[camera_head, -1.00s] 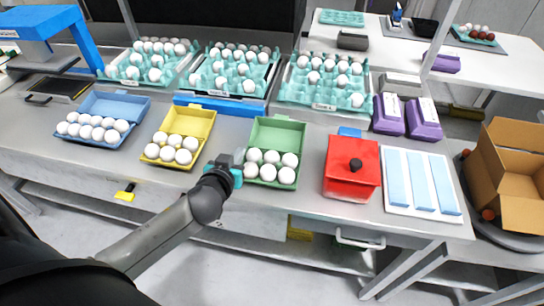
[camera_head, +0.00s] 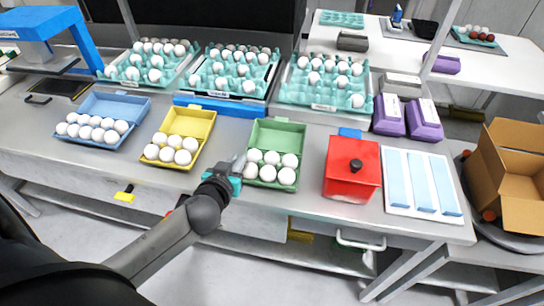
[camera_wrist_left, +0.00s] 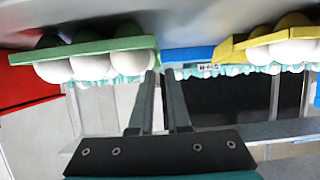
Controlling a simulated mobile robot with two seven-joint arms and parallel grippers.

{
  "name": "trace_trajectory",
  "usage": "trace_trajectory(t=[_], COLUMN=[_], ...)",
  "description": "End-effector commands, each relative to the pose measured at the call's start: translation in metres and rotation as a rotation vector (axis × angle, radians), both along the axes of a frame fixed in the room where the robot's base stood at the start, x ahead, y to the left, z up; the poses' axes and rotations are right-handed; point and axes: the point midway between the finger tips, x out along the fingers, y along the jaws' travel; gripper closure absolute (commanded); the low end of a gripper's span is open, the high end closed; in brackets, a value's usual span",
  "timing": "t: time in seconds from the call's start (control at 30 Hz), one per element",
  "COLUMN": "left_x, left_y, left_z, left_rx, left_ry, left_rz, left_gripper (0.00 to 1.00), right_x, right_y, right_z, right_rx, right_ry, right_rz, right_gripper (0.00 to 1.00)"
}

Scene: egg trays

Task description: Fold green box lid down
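The green egg box (camera_head: 274,185) stands on the counter with white eggs in its base. Its lid (camera_head: 278,134) is raised, tilted up at the back. In the left wrist view, which looks upside down, the green box's rim (camera_wrist_left: 95,46) with eggs is at upper left. My left gripper (camera_head: 240,162) is just left of the green box's front-left side, low by the counter. The left wrist view shows its two fingers (camera_wrist_left: 160,74) a small gap apart with nothing between them. I cannot tell whether a finger touches the box. My right gripper is not in view.
An open yellow egg box (camera_head: 203,150) and open blue egg box (camera_head: 86,140) stand to the left. A red box (camera_head: 350,188) with a black knob stands close on the right, beside a white tray (camera_head: 436,212). Turquoise egg trays (camera_head: 323,106) stand behind.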

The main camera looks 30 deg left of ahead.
Motion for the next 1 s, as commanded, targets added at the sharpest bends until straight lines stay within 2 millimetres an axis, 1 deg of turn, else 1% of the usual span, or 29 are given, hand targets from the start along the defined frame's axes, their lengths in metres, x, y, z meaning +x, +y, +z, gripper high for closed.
trace_trajectory(t=[0.73, 1.0], left_x=[-0.038, -0.045], left_y=[-0.010, -0.012], left_z=[-0.012, -0.011], left_rx=[-0.004, -0.001], left_ry=[0.009, 0.004], left_rz=[0.001, 0.000], left_gripper=[0.85, 0.85], right_x=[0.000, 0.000], right_y=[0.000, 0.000], right_z=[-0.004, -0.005], right_rx=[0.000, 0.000], right_ry=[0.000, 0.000], right_rz=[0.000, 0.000], right_gripper=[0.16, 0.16])
